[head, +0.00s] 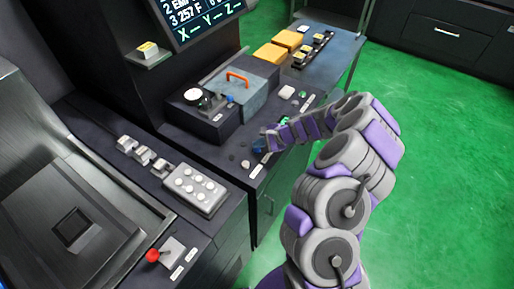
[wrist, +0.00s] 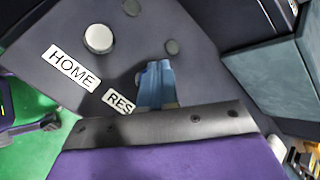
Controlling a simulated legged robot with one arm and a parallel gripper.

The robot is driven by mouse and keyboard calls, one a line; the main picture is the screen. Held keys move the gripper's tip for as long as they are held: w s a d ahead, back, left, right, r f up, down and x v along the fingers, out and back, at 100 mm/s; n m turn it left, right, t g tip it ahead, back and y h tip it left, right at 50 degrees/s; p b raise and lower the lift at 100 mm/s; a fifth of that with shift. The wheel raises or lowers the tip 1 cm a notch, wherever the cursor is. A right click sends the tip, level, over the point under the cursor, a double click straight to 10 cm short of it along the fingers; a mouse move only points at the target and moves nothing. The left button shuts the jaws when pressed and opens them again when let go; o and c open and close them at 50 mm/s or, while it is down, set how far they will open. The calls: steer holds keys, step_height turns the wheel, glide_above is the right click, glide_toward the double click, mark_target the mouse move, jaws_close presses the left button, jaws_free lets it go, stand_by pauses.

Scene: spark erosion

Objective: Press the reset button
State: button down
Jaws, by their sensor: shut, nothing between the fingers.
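My gripper (head: 259,146) is shut and empty over the dark control panel (head: 222,147), at the end of my purple and grey arm. In the wrist view its blue fingers (wrist: 155,84) point at the panel beside a white label reading "RES" (wrist: 118,101), whose right end is hidden by the fingers. A dark round button (wrist: 172,46) shows just beyond the fingertips. I cannot tell if it is the reset button, or if the fingertips touch anything.
A "HOME" label (wrist: 71,66) and a light grey round button (wrist: 98,38) lie left of the fingers. A blue-grey block with an orange handle (head: 237,77) stands behind the gripper. Green floor (head: 425,160) is open at right.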

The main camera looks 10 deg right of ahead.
mark_target(259, 150)
steer(key=shift+r, duration=0.2)
step_height(259, 150, up, 5)
steer(key=p, duration=0.3)
steer(key=shift+f+p, duration=0.1)
steer(key=shift+p, duration=0.2)
stand_by(1.1)
steer(key=shift+a, duration=0.1)
steer(key=s+a+r+n+g, duration=0.2)
steer(key=s+a+r+n, duration=0.35)
steer(key=s+r, duration=0.3)
steer(key=s+a+r+n+g, duration=0.2)
steer(key=s+a+r+n, duration=0.4)
steer(key=r, duration=0.4)
steer(key=s+d+r+n+g+h, duration=0.1)
steer(key=s+d+h, duration=0.1)
steer(key=s, duration=0.8)
steer(key=s+d+r+n+g+h, duration=0.1)
steer(key=s+d+h, duration=0.2)
steer(key=s, duration=0.7)
steer(key=s+d+r+n+h, duration=0.1)
steer(key=s+d+n+h, duration=0.1)
steer(key=s+d, duration=0.4)
steer(key=s, duration=0.4)
steer(key=shift+g+h+b, duration=0.35)
steer(key=shift+g+h, duration=0.05)
